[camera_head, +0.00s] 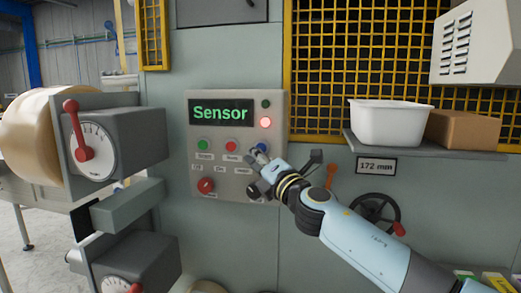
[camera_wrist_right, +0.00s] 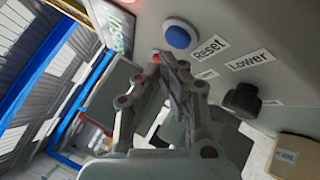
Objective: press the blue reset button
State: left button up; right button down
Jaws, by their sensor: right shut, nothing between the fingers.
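The blue button (camera_head: 262,147) is on the grey control panel (camera_head: 238,178), right of a green and a red button. In the right wrist view the round blue button (camera_wrist_right: 178,36) sits in a pale ring beside a "Reset" label (camera_wrist_right: 211,47). My right gripper (camera_head: 257,158) is in front of the panel, just below the blue button, and partly hides the area under it. In the wrist view its fingertips (camera_wrist_right: 168,60) are together, empty, and appear a little apart from the button. My left gripper is not in view.
The panel's screen (camera_head: 221,113) reads "Sensor" and a red lamp (camera_head: 265,122) glows. A red knob (camera_head: 205,185) and a black knob (camera_wrist_right: 242,99) near "Lower" project from the panel. Right, a shelf holds a white tub (camera_head: 388,124) and a brown box (camera_head: 463,130) above a handwheel (camera_head: 376,212).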

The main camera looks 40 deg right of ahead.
jog(key=shift+w+d, duration=0.15)
dwell(0.5)
jog(key=shift+w+d, duration=0.15)
jog(key=shift+d, duration=0.05)
jog(key=shift+w+d+b, duration=0.3)
jog(key=shift+b, duration=0.1)
dwell(0.7)
dwell(0.4)
jog(key=shift+s+a, duration=0.6)
jog(key=shift+a, duration=0.05)
jog(key=shift+p, duration=0.3)
jog(key=s+a+p, duration=0.1)
jog(key=s+a, duration=0.2)
jog(key=shift+s+a, duration=0.15)
jog(key=shift+a, duration=0.25)
